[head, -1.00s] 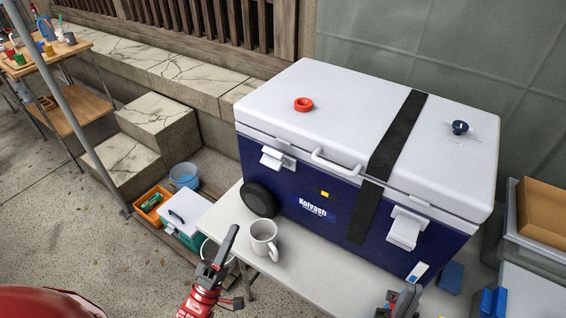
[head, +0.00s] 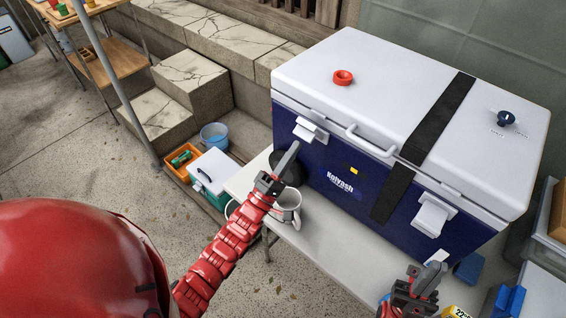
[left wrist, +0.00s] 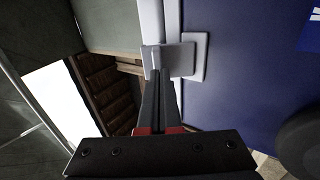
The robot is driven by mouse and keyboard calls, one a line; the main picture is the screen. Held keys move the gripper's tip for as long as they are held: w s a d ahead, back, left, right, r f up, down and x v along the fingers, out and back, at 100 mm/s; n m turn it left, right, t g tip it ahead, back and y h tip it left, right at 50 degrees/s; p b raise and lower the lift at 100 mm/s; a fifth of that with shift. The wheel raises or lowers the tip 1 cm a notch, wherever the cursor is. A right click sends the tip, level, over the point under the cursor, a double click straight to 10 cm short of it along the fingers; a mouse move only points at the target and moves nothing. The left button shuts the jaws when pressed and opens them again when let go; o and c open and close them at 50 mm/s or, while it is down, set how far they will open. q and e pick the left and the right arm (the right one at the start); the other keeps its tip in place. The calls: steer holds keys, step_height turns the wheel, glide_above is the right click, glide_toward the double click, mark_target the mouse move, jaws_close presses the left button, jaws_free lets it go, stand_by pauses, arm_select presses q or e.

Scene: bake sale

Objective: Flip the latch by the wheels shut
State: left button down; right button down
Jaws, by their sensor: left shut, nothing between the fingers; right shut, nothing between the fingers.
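The blue cooler (head: 335,205) with a white lid (head: 390,85) stands on a table. Its left latch (head: 310,130), white, is above the black wheel (head: 294,170) and juts out from the front; it also shows in the left wrist view (left wrist: 180,60). My left gripper (head: 293,148) is shut and empty, its tips just below the latch in the head view. In the left wrist view the fingertips (left wrist: 158,80) reach the latch's flap; I cannot tell if they touch. My right gripper (head: 434,270) is shut and empty below the right latch (head: 431,216).
A grey mug (head: 288,208) stands on the white table (head: 315,240), close below my left gripper. A black strap (head: 437,120) crosses the cooler. Bins and a bucket (head: 214,135) stand on the left.

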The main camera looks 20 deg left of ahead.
mark_target(306, 128)
arm_select(q)
steer(key=shift+w+d+r, duration=0.1)
steer(key=shift+w+r, duration=0.1)
steer(key=shift+w, duration=0.15)
steer(key=r+g+p, duration=0.1)
steer(key=p, duration=0.2)
steer(key=r+g+y+p, duration=0.1)
steer(key=r+g+p, duration=0.1)
steer(key=p, duration=0.1)
steer(key=r+g+p, duration=0.1)
steer(key=p, duration=0.3)
steer(key=shift+w+d+r+g+y, duration=0.2)
steer(key=shift+w+g+y, duration=0.1)
steer(key=shift+w, duration=0.05)
steer(key=shift+w+g+p, duration=0.25)
steer(key=shift+g+p, duration=0.2)
steer(key=shift+g, duration=0.05)
steer(key=shift+w+d, duration=0.1)
steer(key=shift+w+r, duration=0.1)
